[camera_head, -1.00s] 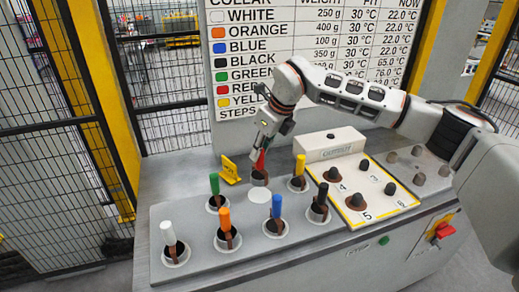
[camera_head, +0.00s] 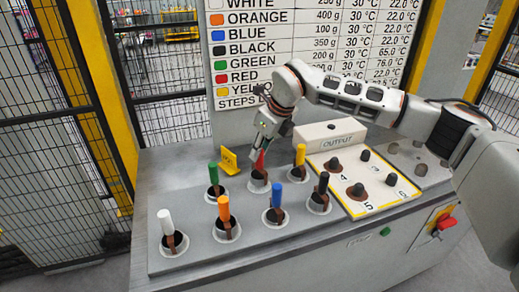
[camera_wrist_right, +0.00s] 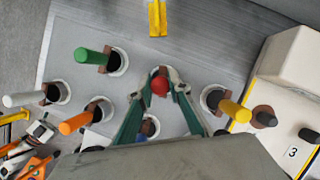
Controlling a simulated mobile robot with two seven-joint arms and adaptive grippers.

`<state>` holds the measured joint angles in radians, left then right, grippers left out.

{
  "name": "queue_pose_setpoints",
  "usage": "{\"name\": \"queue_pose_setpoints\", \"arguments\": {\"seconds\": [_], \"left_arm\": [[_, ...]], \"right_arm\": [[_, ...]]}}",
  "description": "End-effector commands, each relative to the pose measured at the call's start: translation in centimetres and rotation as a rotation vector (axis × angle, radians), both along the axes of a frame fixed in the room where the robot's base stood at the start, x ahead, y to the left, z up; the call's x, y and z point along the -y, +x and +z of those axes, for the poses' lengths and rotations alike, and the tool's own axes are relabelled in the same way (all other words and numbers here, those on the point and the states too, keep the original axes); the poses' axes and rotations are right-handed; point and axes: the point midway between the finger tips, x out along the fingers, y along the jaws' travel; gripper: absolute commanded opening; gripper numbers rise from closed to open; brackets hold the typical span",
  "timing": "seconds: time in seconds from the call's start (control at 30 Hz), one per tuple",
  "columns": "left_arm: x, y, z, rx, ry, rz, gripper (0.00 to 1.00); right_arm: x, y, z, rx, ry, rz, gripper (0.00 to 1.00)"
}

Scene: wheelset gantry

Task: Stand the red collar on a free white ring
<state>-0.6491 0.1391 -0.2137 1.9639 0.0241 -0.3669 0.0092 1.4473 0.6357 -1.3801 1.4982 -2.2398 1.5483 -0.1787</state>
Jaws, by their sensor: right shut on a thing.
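The red collar (camera_head: 259,162) has an upright red handle and a dark base. In the head view its base is at a white ring (camera_head: 258,188) in the back row of the grey plate, between the green and yellow collars. My right gripper (camera_head: 261,153) is shut on the red handle from above. In the right wrist view the red handle's round top (camera_wrist_right: 160,84) lies between the fingertips. The gripper hides part of the collar there, and I cannot tell whether its base is fully seated. My left gripper is in neither view.
Green (camera_head: 213,173), white (camera_head: 165,222), orange (camera_head: 223,208), blue (camera_head: 277,194), black (camera_head: 323,182) and yellow (camera_head: 300,154) collars stand close around. A yellow sign (camera_head: 230,162) is behind. The output box (camera_head: 330,135) and numbered panel (camera_head: 345,200) are right.

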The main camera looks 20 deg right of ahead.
Motion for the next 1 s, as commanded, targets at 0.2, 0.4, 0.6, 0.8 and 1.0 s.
{"name": "queue_pose_setpoints", "arguments": {"seconds": [0.2, 0.4, 0.6, 0.8, 1.0], "left_arm": [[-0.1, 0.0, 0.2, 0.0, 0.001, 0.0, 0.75], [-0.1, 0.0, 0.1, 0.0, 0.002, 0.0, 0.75], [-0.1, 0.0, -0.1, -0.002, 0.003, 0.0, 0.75], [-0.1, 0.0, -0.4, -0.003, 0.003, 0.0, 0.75], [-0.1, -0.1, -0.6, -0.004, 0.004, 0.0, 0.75]], "right_arm": [[0.0, 0.1, 0.3, 0.004, 0.001, 0.001, 0.0], [0.0, 0.1, 0.3, 0.005, 0.002, 0.001, 0.0], [0.0, 0.1, 0.1, 0.004, 0.001, 0.001, 0.0], [0.0, 0.1, -0.3, 0.004, 0.001, 0.001, 0.0], [0.0, 0.1, -0.8, 0.004, 0.001, 0.001, 0.0]]}}
